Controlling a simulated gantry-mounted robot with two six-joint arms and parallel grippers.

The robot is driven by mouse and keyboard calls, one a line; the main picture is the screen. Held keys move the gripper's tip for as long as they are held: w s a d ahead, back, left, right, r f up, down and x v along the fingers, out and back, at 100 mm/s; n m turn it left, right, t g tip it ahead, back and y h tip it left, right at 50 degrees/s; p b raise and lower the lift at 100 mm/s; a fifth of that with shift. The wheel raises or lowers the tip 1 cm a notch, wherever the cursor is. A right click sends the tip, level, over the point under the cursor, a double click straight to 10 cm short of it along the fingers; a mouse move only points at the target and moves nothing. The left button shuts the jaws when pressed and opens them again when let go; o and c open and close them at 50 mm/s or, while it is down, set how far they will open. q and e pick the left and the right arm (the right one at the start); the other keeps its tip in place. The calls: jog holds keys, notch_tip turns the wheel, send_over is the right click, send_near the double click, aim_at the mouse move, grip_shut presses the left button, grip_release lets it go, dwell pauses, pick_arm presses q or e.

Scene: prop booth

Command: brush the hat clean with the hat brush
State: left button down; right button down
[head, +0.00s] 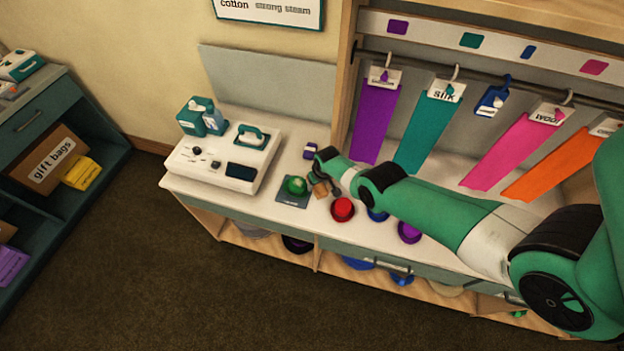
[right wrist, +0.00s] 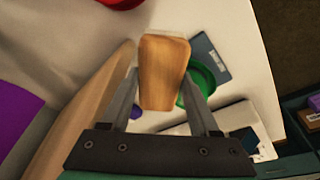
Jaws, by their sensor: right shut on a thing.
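The green hat (head: 295,186) sits on a small dark mat (head: 283,199) on the white counter. In the right wrist view the hat (right wrist: 202,84) is partly hidden behind the brush and a finger. My right gripper (head: 323,184) is just right of the hat in the head view. It is shut on the wooden hat brush (head: 319,190), whose tan block (right wrist: 163,75) shows between the fingers in the right wrist view. I cannot tell whether the brush touches the hat. No left gripper shows.
A red hat (head: 342,208) stands right of the mat, with blue and purple hats partly behind my arm. A white steam station (head: 222,160) stands left. Coloured ribbons, one of them teal (head: 428,130), hang from a rail behind. Bare counter lies in front of the mat.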

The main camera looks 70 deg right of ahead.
jog(key=shift+s+a+f, duration=0.1)
jog(key=shift+f, duration=0.05)
notch_tip(320, 180, up, 6)
jog(key=p, duration=0.5)
jog(key=shift+p, duration=0.35)
notch_tip(320, 180, up, 3)
jog(key=p, duration=0.3)
